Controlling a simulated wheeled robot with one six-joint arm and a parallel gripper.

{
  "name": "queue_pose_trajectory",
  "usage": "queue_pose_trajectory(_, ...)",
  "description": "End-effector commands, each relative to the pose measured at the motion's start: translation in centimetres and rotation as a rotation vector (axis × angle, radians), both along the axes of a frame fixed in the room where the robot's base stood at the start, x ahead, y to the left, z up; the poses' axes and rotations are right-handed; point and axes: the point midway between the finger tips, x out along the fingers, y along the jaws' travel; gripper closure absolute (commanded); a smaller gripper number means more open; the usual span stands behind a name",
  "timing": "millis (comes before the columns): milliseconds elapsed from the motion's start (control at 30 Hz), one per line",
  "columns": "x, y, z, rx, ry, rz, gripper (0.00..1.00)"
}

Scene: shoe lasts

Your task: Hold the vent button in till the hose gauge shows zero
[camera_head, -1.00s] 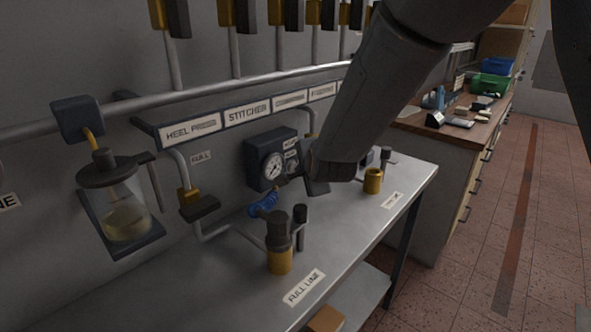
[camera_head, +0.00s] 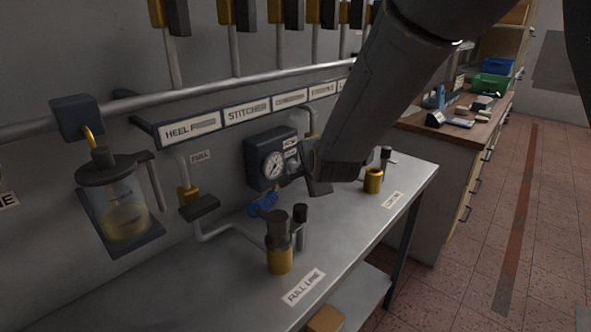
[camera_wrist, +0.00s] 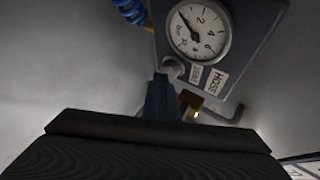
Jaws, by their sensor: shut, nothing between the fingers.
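The hose gauge (camera_wrist: 196,34) is a round white dial on a dark box, marked in bar, above a "HOSE" label (camera_wrist: 217,81). Its needle points to the upper left, short of the 2; the exact reading is hard to tell. A round grey button (camera_wrist: 174,67) sits on the box beside the labels. My gripper (camera_wrist: 160,80) is shut and empty, its tips right by the button; I cannot tell whether they press it. In the head view the gauge box (camera_head: 259,148) is on the wall, partly behind my arm.
A blue coiled hose (camera_head: 263,205) hangs below the box. Brass and dark fittings (camera_head: 279,258) stand on the metal bench (camera_head: 215,290). A jar of yellowish liquid (camera_head: 122,215) hangs at left. A wooden workbench (camera_head: 448,128) stands beyond.

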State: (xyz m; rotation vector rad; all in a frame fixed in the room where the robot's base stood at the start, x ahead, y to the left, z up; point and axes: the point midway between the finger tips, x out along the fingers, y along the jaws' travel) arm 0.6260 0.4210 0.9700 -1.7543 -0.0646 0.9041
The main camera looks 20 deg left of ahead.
Motion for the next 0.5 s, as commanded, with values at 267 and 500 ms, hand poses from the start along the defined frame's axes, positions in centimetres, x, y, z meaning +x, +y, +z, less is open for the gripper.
queue_pose_trajectory(267,-0.44,-1.18,-0.01,0.001,-0.001,0.000,1.00)
queue_pose_trajectory(500,-0.48,-1.20,0.01,0.000,0.000,0.000,1.00)
